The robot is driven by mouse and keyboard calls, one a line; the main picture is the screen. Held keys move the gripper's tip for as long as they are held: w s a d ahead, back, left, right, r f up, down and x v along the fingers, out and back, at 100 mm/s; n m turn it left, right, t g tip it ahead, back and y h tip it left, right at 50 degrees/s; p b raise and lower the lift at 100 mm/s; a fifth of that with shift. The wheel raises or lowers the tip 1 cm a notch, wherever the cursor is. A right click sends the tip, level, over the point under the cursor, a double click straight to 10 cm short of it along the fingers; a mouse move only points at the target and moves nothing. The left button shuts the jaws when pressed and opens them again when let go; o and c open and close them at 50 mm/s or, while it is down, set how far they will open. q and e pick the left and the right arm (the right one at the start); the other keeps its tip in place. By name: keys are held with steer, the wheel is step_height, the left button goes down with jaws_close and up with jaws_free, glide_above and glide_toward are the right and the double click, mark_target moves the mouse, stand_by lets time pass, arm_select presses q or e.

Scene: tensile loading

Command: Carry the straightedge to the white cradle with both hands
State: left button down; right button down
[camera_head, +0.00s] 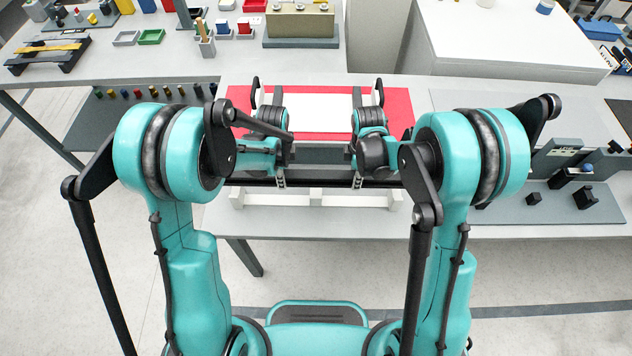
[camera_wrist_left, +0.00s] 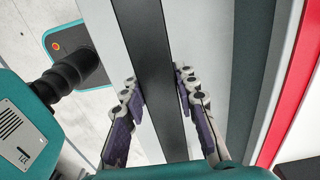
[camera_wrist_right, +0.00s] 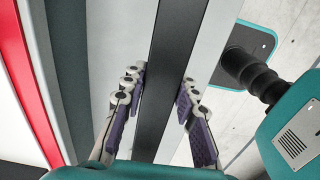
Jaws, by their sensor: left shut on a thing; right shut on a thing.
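The straightedge is a long dark bar (camera_head: 320,183) running left to right in the head view. My left gripper (camera_head: 281,180) is shut on it left of its middle, and my right gripper (camera_head: 357,181) is shut on it right of its middle. In the left wrist view the bar (camera_wrist_left: 148,50) passes between the fingers; in the right wrist view it (camera_wrist_right: 174,50) does too. The white cradle (camera_head: 316,198) shows just in front of and below the bar, near the table's front edge. I cannot tell whether the bar touches it. My arms hide the bar's ends.
A red mat (camera_head: 400,108) with a white panel (camera_head: 318,112) lies behind the bar. Dark fixtures (camera_head: 575,178) stand on the right side of the table. Small bins (camera_head: 151,37) and a block on a dark base (camera_head: 300,25) stand on the back bench.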

arm_select(q)
steer(key=shift+s+r, duration=0.15)
steer(key=shift+s, duration=0.1)
arm_select(e)
steer(key=shift+s+r, duration=0.15)
steer(key=shift+s, duration=0.1)
arm_select(q)
steer(key=shift+w+f, duration=0.15)
steer(key=shift+f, duration=0.05)
arm_select(e)
steer(key=shift+w+f, duration=0.15)
steer(key=shift+f, duration=0.05)
arm_select(q)
steer(key=shift+f+b, duration=0.2)
steer(key=shift+b, duration=0.15)
arm_select(e)
steer(key=shift+f, duration=0.2)
